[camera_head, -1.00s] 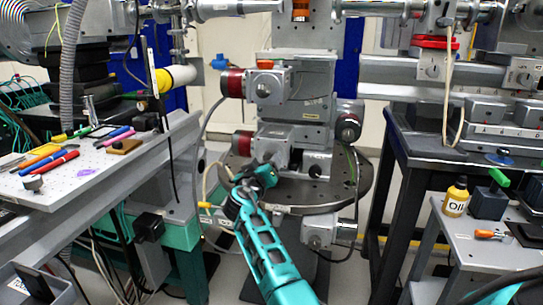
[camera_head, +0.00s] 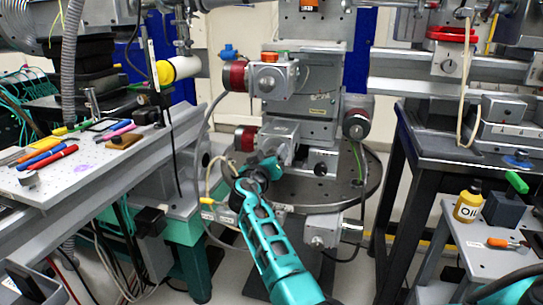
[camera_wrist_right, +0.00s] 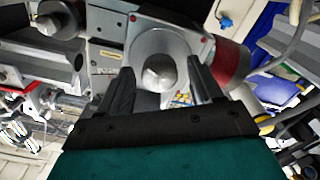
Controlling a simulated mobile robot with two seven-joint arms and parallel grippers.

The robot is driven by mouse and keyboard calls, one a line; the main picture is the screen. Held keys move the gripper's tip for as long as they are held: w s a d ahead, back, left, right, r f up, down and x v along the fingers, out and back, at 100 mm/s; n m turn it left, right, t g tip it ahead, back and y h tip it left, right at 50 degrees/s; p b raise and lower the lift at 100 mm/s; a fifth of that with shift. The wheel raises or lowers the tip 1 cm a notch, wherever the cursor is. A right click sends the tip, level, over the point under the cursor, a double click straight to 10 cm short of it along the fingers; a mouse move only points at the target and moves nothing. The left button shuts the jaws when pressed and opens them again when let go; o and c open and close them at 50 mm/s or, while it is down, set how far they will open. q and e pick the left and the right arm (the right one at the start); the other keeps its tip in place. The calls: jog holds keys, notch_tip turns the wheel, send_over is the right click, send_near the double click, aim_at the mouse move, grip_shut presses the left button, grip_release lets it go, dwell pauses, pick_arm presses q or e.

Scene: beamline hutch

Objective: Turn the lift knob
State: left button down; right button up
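In the right wrist view a metal knob (camera_wrist_right: 158,73) stands out from the middle of a round grey disc, on the face of a grey stage block. My right gripper (camera_wrist_right: 160,88) is open, with one dark finger on each side of the knob. I cannot tell whether either finger touches it. In the head view my right gripper (camera_head: 268,168) is at the lower stage block (camera_head: 277,134) of the central column, and the knob is hard to make out there. No label shows that names this knob. My left gripper is not in view.
A round perforated plate (camera_head: 350,190) surrounds the column's base. A left bench (camera_head: 80,185) holds pens and small tools. On the right are a dark table (camera_head: 440,145) and a cart (camera_head: 480,262) with an oil bottle (camera_head: 468,202). Cables hang beside the column.

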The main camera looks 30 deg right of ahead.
jog(key=c, duration=1)
jog(key=shift+n, duration=0.3)
pick_arm(q)
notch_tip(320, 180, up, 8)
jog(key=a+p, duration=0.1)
jog(key=p, duration=0.9)
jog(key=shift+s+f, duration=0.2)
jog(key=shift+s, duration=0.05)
pick_arm(e)
jog(key=shift+f+n, duration=0.15)
jog(key=shift+n, duration=11.45)
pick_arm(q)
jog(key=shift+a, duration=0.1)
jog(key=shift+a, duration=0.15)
pick_arm(e)
jog(key=o, duration=1)
